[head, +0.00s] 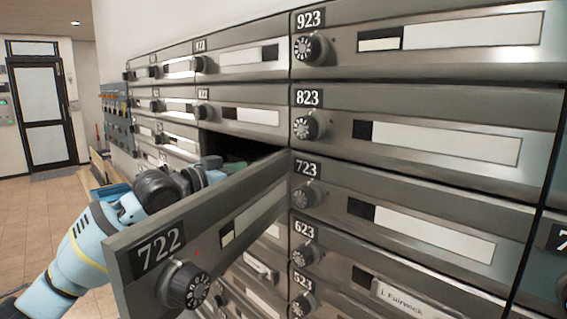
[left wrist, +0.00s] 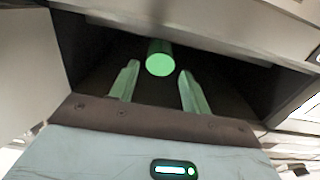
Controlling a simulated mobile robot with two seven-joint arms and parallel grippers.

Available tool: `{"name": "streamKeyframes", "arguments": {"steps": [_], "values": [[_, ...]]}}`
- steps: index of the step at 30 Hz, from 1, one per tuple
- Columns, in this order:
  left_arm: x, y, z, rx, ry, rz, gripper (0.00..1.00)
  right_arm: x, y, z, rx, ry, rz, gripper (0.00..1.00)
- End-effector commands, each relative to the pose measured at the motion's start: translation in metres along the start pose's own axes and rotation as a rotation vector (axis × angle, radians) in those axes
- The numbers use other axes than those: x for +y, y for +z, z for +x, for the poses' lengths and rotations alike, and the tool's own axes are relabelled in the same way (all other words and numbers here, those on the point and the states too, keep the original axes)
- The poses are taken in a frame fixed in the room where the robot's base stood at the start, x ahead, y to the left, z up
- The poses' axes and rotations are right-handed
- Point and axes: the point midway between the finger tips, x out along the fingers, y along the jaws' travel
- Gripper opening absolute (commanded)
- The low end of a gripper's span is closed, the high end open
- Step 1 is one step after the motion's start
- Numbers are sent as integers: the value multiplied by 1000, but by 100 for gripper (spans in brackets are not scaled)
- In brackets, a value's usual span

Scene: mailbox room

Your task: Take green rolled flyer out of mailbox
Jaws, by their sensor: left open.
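The green rolled flyer (left wrist: 159,60) lies inside the dark mailbox compartment, its round end facing out in the left wrist view. In the head view a little green (head: 236,165) shows inside the open compartment 722. My left gripper (left wrist: 155,85) is open, with its fingers pointing into the compartment. The flyer's end appears between and just beyond the two fingertips, and I see no contact. In the head view my left arm reaches behind the open door 722 (head: 211,229), which hides part of it. My right gripper is not in view.
The door 722 stands swung out toward me, between the head camera and my left arm. Closed mailboxes such as 723 (head: 420,216) and 823 (head: 420,120) fill the right. A glazed door (head: 42,115) stands far left, with open tiled floor before it.

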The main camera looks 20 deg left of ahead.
Motion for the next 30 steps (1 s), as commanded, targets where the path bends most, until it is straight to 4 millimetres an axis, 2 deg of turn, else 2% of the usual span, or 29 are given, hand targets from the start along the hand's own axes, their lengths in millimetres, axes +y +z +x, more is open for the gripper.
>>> {"name": "streamKeyframes", "arguments": {"steps": [6, 12, 25, 26, 30], "values": [[0, 2, 23, -2, 1, -2, 47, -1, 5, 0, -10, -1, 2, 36], [0, 2, 36, -3, 1, -1, 47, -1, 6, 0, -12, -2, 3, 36], [0, 1, 41, -2, 1, 0, 47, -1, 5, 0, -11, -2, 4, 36], [0, 1, 41, -3, 1, 0, 46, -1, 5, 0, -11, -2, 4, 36], [0, 1, 41, -3, 1, 0, 28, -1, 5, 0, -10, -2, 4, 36]]}}
